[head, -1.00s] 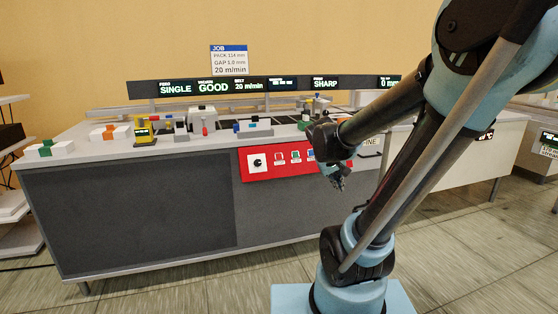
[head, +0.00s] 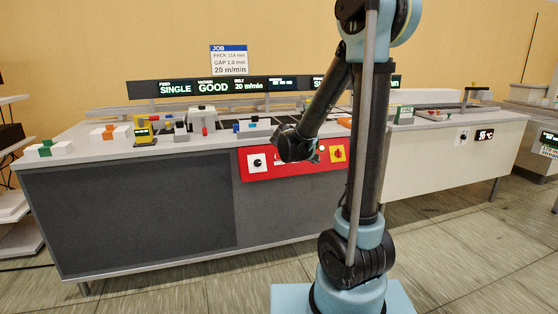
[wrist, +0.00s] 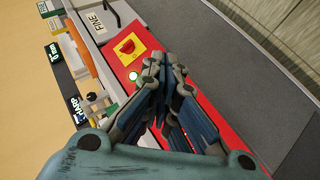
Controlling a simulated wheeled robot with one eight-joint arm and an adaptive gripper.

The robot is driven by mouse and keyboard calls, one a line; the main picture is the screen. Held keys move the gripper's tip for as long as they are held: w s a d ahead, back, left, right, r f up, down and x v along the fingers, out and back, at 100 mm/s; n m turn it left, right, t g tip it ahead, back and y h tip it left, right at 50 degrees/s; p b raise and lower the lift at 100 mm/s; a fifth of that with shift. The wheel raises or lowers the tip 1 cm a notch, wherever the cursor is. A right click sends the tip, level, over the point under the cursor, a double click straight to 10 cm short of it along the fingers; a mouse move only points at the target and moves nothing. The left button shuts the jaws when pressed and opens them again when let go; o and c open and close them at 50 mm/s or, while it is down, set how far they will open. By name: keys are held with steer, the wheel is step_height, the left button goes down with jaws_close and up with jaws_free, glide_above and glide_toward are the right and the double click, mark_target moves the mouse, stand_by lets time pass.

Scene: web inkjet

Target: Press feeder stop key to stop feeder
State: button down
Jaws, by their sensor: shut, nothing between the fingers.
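The red control panel (head: 331,166) is on the front of the long machine bench. My gripper (head: 296,158) is in front of the panel's middle and hides the row of small keys there, so I cannot pick out the feeder stop key. In the wrist view my gripper (wrist: 164,62) is shut and empty, over the red panel (wrist: 214,122). Contact cannot be told.
The bench top (head: 90,146) carries several devices, including a yellow gauge (head: 144,130). A status display bar (head: 215,86) runs behind it, reading SINGLE, GOOD and 20 m/min. A white cabinet (head: 440,158) adjoins at right. The floor in front is clear.

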steer(key=w+a+f+n+t, duration=0.2)
steer(key=w+a+t, duration=0.2)
steer(key=w+a, duration=0.6)
steer(key=shift+a+f+n+h, duration=0.15)
steer(key=shift+f+n+h, duration=0.1)
steer(key=shift+n+h, duration=0.05)
steer(key=shift+w, duration=0.1)
steer(key=w+a+f, duration=0.2)
steer(key=w+f, duration=0.2)
steer(key=w, duration=0.3)
steer(key=shift+w, duration=0.15)
steer(key=shift+w+a+f, duration=0.3)
steer(key=shift+w+f, duration=0.15)
steer(key=shift+w, duration=0.2)
stand_by(2.4)
stand_by(0.4)
steer(key=shift+s+d+r, duration=0.2)
steer(key=shift+s+r, duration=0.25)
steer(key=shift+s, duration=0.25)
steer(key=shift+s+d+r, duration=0.2)
steer(key=shift+s+r, duration=0.2)
steer(key=shift+s, duration=0.3)
steer(key=shift+s+d+r, duration=0.25)
steer(key=shift+s+r, duration=0.15)
steer(key=shift+s, duration=0.3)
steer(key=shift+s+d+r, duration=0.2)
steer(key=shift+s+r, duration=0.2)
steer(key=shift+s, duration=0.3)
